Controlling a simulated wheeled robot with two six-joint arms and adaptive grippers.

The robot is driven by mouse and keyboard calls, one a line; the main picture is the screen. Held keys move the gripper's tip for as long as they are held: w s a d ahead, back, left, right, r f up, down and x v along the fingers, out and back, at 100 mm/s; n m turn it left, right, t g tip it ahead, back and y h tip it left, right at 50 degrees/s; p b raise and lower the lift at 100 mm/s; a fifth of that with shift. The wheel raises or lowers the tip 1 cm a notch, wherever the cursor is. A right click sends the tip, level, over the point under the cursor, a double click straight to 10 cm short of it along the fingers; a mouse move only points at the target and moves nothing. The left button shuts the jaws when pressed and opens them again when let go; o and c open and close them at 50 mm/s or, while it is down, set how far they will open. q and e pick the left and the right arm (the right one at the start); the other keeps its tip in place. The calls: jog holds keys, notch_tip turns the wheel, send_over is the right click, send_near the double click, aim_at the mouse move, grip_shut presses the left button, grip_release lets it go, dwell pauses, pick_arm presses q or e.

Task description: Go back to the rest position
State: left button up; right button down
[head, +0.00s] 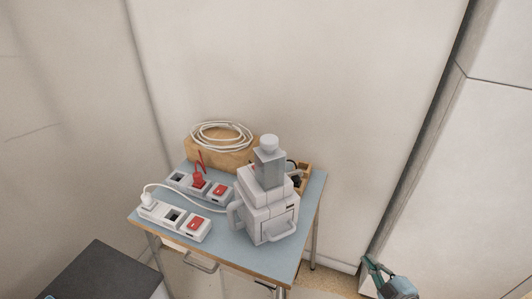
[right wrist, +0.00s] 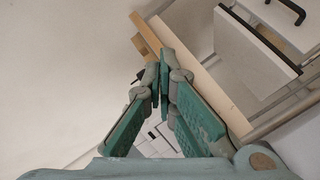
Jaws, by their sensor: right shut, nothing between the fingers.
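My right gripper (head: 373,268) is at the lower right of the head view, to the right of the blue-topped table (head: 225,240) and apart from it. It is teal and grey. In the right wrist view its two fingers (right wrist: 161,75) come together at the tips, shut with nothing between them. My left gripper cannot be made out in the head view.
A white appliance (head: 268,205) stands on the table's right half. Two power strips (head: 172,219) with red switches lie on the left. A wooden box (head: 222,157) with coiled white cable (head: 218,136) sits behind. Pale walls stand close behind and right.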

jog(key=s+d+f+m+g+h, duration=0.25)
jog(key=s+f+m+g, duration=0.2)
jog(key=s+f, duration=0.6)
jog(key=s+d+f+m+g+h, duration=0.2)
jog(key=s+f+m+g+h, duration=0.3)
jog(key=s+f, duration=0.55)
pick_arm(q)
jog(key=s+a+f+g, duration=0.2)
jog(key=s+f, duration=0.1)
jog(key=s, duration=0.7)
jog(key=s+a+f+g, duration=0.3)
jog(key=s+f, duration=0.1)
jog(key=s, duration=0.7)
jog(key=shift+s+g+y, duration=0.2)
jog(key=shift+g+y, duration=0.1)
pick_arm(e)
jog(key=s+a+f+m+g+y, duration=0.1)
jog(key=s+a+f, duration=0.1)
jog(key=s, duration=0.4)
jog(key=s+a+f+m+g, duration=0.1)
jog(key=s+a+f+m, duration=0.1)
jog(key=s+a, duration=0.2)
jog(key=s+a+f+m+g+y, duration=0.1)
jog(key=s+a+f+g, duration=0.1)
jog(key=s, duration=0.8)
jog(key=shift+s+a+f+y, duration=0.2)
jog(key=shift+a+f+y, duration=0.2)
jog(key=shift+a, duration=0.3)
jog(key=shift+m, duration=0.25)
